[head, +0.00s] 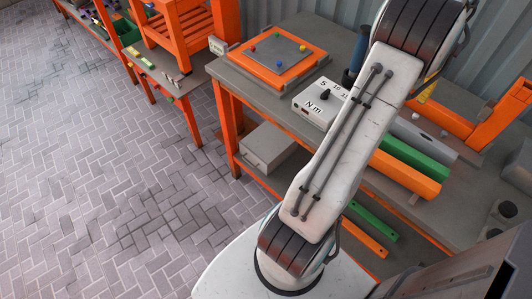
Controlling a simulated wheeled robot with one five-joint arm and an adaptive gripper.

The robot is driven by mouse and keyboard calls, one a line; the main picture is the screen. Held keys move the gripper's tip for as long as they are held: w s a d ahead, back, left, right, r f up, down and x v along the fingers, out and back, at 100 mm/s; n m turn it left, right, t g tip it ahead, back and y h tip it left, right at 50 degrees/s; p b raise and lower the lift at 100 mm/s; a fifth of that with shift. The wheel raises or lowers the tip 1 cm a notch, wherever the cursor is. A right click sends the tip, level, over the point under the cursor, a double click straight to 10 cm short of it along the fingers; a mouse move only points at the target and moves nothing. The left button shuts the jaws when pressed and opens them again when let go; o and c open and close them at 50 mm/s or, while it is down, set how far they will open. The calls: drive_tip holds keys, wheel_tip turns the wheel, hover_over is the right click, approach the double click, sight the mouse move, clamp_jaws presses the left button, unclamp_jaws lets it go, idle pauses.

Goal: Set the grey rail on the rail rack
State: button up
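A grey bar (426,137), which looks like the grey rail, lies on the workbench at the right, behind a green bar (413,158) and an orange bar (404,178). My arm crosses in front and hides the left ends of these bars. An orange frame (497,115) stands behind them at the right edge; I cannot tell whether it is the rail rack. My gripper is out of view; the arm runs up past the top of the picture.
A white box with a dial (318,104) and an orange-framed board (278,54) stand on the bench, left of my arm. A grey box (268,147) and loose green (371,220) and orange (361,237) strips lie below the bench top. The brick floor (110,180) at left is clear.

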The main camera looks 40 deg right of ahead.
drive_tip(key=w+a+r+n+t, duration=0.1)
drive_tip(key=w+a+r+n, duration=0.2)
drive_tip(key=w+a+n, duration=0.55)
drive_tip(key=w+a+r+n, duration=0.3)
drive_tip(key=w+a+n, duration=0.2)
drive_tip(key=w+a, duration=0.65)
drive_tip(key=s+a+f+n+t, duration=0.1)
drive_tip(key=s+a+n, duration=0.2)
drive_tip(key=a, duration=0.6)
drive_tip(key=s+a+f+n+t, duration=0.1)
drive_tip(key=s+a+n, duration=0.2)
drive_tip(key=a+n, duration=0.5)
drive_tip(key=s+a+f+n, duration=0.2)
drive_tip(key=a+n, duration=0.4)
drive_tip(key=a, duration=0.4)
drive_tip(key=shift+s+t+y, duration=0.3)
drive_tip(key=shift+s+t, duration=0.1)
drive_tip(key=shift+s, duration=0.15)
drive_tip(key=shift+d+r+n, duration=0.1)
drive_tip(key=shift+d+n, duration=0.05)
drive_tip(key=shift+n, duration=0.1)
